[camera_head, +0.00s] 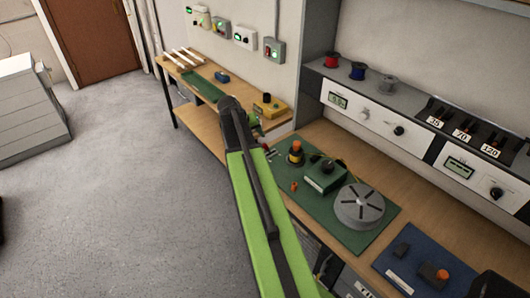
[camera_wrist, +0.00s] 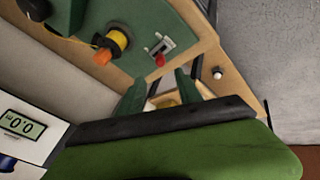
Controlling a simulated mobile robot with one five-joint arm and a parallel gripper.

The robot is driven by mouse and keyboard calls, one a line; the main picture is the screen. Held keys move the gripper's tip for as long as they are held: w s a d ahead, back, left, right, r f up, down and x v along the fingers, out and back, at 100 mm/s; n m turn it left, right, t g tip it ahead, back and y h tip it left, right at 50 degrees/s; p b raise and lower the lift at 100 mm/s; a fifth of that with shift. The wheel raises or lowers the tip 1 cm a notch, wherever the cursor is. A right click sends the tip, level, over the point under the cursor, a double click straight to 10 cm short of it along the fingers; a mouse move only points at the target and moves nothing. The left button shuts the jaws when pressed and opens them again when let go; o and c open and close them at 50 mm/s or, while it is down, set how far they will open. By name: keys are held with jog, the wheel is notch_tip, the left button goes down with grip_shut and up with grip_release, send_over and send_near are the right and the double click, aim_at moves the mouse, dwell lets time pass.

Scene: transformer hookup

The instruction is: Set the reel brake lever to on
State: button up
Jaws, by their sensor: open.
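A small lever with a red knob (camera_wrist: 159,60) stands on a grey slotted plate (camera_wrist: 160,46) on the green mat, seen in the wrist view. I take it to be the brake lever; I cannot read its marks. In the head view the plate (camera_head: 270,152) shows only in part beside my arm. My gripper (camera_wrist: 160,88) is open, with its two dark green fingers apart and nothing between them. The red knob lies just beyond the fingertips, near the gap, and appears untouched.
A yellow spool with an orange top (camera_wrist: 112,42) stands close beside the lever. A green box with a black knob (camera_head: 325,175) and a grey slotted reel (camera_head: 360,205) share the mat. The bench edge (camera_wrist: 228,75) is near, with open floor beyond.

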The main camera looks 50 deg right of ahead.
aim_at(264, 146)
jog(key=b+x, duration=0.8)
jog(key=x, duration=0.4)
jog(key=shift+f+b, duration=0.15)
jog(key=shift+b, duration=0.2)
jog(key=shift+a, duration=0.1)
grip_shut()
dwell(0.5)
